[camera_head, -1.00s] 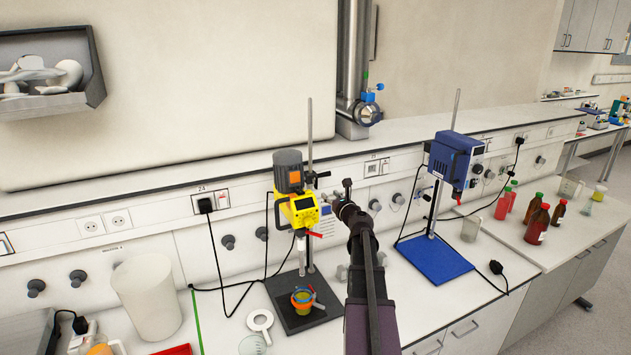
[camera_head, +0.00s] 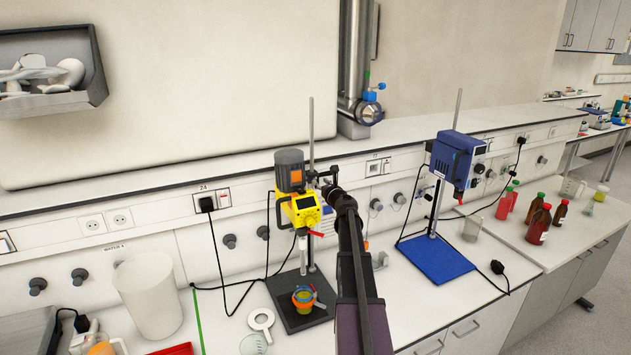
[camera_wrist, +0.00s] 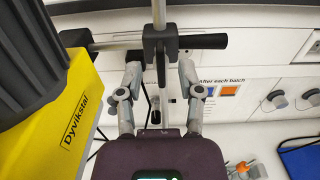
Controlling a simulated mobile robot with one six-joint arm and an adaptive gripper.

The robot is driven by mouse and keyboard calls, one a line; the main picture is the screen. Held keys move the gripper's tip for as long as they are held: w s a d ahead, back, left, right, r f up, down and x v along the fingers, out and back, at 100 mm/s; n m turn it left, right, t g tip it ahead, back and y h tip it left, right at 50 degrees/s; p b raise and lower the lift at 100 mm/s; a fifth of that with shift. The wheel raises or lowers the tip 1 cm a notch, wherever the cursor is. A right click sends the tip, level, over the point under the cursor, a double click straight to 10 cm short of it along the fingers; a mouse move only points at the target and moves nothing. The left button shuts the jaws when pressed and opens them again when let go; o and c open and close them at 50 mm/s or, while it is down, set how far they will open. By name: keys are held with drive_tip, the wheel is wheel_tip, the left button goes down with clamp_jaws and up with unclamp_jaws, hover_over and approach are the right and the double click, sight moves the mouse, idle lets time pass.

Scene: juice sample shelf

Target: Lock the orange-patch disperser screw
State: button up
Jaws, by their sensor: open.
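The yellow disperser (camera_head: 305,208) with an orange-and-grey motor head hangs on an upright rod (camera_head: 311,130) above a dark base plate (camera_head: 300,312). It fills the left of the wrist view (camera_wrist: 60,125). Its black clamp (camera_wrist: 160,45) sits on the rod, with a black screw handle (camera_wrist: 205,42) sticking out to the right. My gripper (camera_wrist: 160,72) is open, its fingers apart to the left and right of the rod, just below the clamp in the picture. It appears empty. In the head view my gripper (camera_head: 326,182) is beside the clamp, and detail there is too small to tell.
A white bucket (camera_head: 149,292) stands left. Cables hang along the wall, and several bottles stand at the far right.

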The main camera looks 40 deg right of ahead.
sight(318, 180)
drive_tip(key=shift+x, duration=1.85)
